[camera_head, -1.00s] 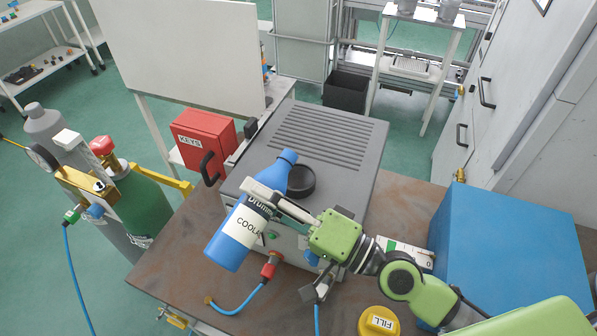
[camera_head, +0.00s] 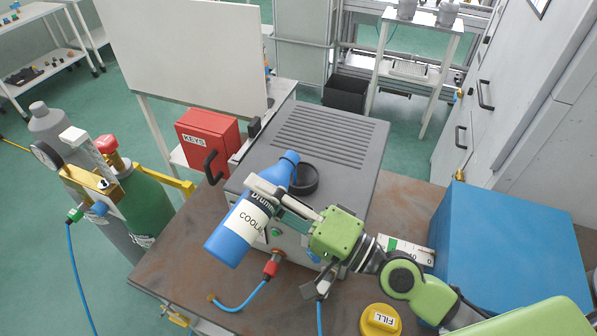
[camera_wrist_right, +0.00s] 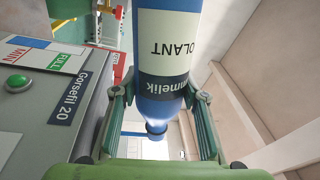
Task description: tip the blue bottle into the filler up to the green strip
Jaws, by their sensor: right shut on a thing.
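The blue bottle (camera_head: 231,246) with a white label is slanted in front of the grey machine, its neck toward the upper right in the head view. The neck shows beside the left rim of the black round filler (camera_head: 306,180); I cannot tell whether the mouth is over it. My right gripper (camera_head: 264,195) is shut around the bottle's label area. In the wrist view the bottle (camera_wrist_right: 165,25) sits between its fingers. The level gauge (camera_wrist_right: 30,43) there has a blue part, a red MIN mark and a green FULL strip (camera_wrist_right: 68,63). My left gripper is out of view.
The grey machine (camera_head: 325,137) stands on a brown table (camera_head: 185,255). A yellow FILL cap (camera_head: 380,321) lies at the front, a blue box (camera_head: 510,240) to the right. A red KEYS box (camera_head: 207,135) and gas cylinders (camera_head: 150,205) are at left.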

